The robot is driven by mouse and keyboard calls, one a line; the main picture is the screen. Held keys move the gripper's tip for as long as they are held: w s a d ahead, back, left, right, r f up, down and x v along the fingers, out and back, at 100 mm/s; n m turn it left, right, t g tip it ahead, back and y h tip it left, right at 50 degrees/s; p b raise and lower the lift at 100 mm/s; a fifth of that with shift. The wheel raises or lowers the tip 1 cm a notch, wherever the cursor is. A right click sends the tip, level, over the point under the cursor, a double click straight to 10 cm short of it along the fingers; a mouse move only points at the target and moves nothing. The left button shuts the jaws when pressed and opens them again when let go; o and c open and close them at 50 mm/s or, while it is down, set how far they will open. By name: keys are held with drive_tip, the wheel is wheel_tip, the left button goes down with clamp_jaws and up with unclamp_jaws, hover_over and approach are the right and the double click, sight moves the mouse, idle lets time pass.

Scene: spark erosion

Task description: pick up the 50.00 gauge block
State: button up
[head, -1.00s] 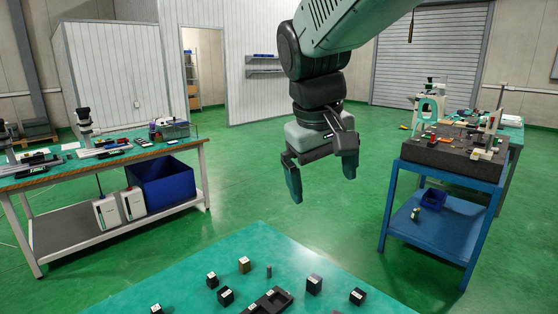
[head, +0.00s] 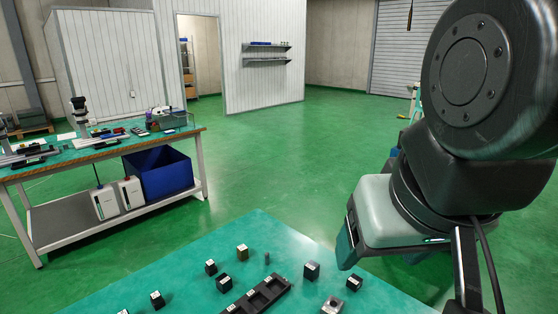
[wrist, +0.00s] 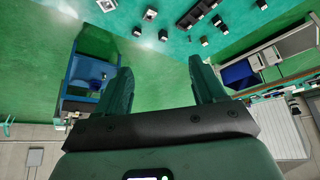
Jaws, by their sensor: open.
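Several small dark blocks with white labels stand on the teal table, among them one at the left (head: 211,267), one in front of it (head: 223,283) and a taller one (head: 311,270). The labels are too small to read, so I cannot tell which is the 50.00 gauge block. My gripper (head: 348,250) is at the right of the head view, above the table's right edge, partly hidden by my arm. In the wrist view my gripper (wrist: 160,65) is open, with nothing between its fingers; the blocks show beyond the tips.
A black slotted tray (head: 258,297) lies on the teal table (head: 185,275) among the blocks. A small grey post (head: 267,258) and a grey metal piece (head: 332,305) stand near it. A workbench (head: 100,150) with a blue bin (head: 160,173) is at the left. Green floor is clear between.

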sight(315, 265)
drive_tip(key=w+d+f+n+g+h, duration=0.2)
drive_tip(key=w+f+n+h, duration=0.35)
drive_tip(key=w, duration=0.55)
drive_tip(key=w+d+f+n+g+h, duration=0.1)
drive_tip(key=w+f+n+h, duration=0.2)
drive_tip(key=w+f+n, duration=0.55)
drive_tip(key=w+a+f+n+t, duration=0.2)
drive_tip(key=w+a+f+n, duration=0.1)
drive_tip(key=f, duration=0.5)
drive_tip(key=w+a+f+n+t, duration=0.2)
drive_tip(key=w+f+n, duration=0.3)
drive_tip(key=f, duration=0.3)
drive_tip(key=w+a+f+n+t+h, duration=0.1)
drive_tip(key=w+a+f+n+t, duration=0.2)
drive_tip(key=f, duration=0.6)
drive_tip(key=shift+w+a+n, duration=0.2)
drive_tip(key=shift+w+n, duration=0.2)
drive_tip(key=shift+w, duration=0.2)
drive_tip(key=shift+w+a+n, duration=0.15)
drive_tip(key=shift+w+n, duration=0.25)
drive_tip(key=shift+w, duration=0.15)
drive_tip(key=x, duration=0.5)
drive_tip(key=shift+f, duration=0.3)
drive_tip(key=shift+x, duration=2.9)
drive_tip(key=shift+w+a+r, duration=0.15)
clamp_jaws()
